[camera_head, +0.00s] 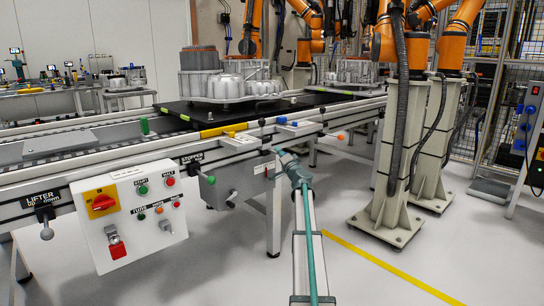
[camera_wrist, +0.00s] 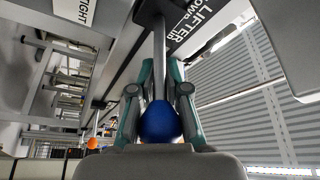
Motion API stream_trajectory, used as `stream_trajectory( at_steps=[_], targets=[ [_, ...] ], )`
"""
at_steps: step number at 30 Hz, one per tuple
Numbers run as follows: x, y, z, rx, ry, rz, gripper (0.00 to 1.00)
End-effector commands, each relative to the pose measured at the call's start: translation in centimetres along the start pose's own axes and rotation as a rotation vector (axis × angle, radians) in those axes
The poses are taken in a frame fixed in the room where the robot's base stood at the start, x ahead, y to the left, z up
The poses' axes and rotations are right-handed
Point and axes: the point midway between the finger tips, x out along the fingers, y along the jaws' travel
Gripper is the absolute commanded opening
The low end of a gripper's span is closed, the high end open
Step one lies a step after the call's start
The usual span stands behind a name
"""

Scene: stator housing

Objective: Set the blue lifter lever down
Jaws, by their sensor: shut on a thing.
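The blue lifter lever's round knob (camera_wrist: 160,122) sits between the two fingers of my gripper (camera_wrist: 162,75) in the wrist view. The fingers are shut on it, one on each side. In the head view my gripper (camera_head: 280,152) is at the front side of the conveyor, right of the stopper panel. The blue knob is hidden there.
An orange knob (camera_wrist: 93,143) hangs to the left in the wrist view. In the head view, a control box (camera_head: 130,215) and another lifter label (camera_head: 43,198) are at left. Orange robots on pale pedestals (camera_head: 400,150) stand at right. The floor before them is clear.

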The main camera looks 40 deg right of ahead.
Motion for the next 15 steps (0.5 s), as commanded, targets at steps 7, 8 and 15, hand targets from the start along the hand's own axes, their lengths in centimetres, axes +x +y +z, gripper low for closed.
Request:
stream_trajectory(
  at_steps=[7, 8, 15],
  targets=[
    [-0.14, -0.08, 0.21, -0.001, -0.002, 0.0, 0.0],
    [-0.15, -0.09, 0.22, -0.001, -0.002, -0.001, 0.0],
    [-0.1, -0.08, 0.18, -0.001, -0.002, -0.001, 0.37]
  ],
)
